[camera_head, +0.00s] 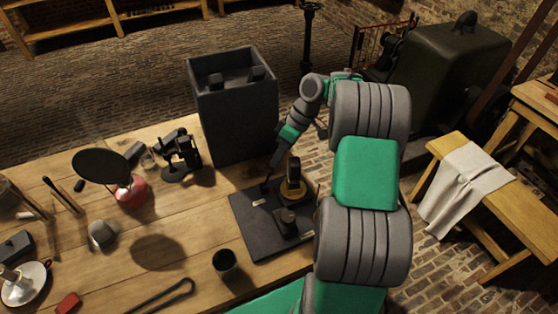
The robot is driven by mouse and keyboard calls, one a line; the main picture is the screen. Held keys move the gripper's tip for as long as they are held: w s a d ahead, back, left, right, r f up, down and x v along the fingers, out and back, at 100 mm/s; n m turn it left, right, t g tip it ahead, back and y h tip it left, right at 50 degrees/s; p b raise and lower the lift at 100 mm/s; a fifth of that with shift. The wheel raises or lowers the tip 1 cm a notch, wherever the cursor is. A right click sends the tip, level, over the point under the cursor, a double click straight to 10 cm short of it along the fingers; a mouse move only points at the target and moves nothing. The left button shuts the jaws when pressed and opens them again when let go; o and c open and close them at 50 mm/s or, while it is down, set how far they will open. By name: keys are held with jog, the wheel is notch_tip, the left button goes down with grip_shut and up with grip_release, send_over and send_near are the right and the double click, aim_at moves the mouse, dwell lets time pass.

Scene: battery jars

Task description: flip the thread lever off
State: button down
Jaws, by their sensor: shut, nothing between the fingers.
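A dark base plate (248,225) lies on the wooden table and carries a small apparatus with a brass round part (294,192) and a short dark cylinder (287,222). A small pale label (259,202) shows near the plate's left side. My gripper (267,185) points down at the back left part of the plate, close to this label. It is shut and empty. I cannot pick out the thread lever for certain; it is too small or hidden near my fingertips. My arm covers the right side of the plate.
A tall dark open box (235,118) stands just behind the plate. A dark cup (225,261) stands in front left of it. A dark stand (181,160), a lamp with a black disc shade (101,166) and small tools occupy the table's left. Bare wood lies left of the plate.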

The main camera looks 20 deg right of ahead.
jog(key=shift+a+h+b, duration=0.25)
jog(key=shift+h+b, duration=0.05)
jog(key=shift+b, duration=0.4)
jog(key=a+r+h+b, duration=0.1)
jog(key=a+h+b, duration=0.4)
jog(key=b, duration=1.4)
jog(key=shift+a+r, duration=0.15)
jog(key=shift+a, duration=0.4)
jog(key=shift+r, duration=0.15)
jog(key=shift+r+p, duration=0.65)
jog(key=shift+r, duration=0.1)
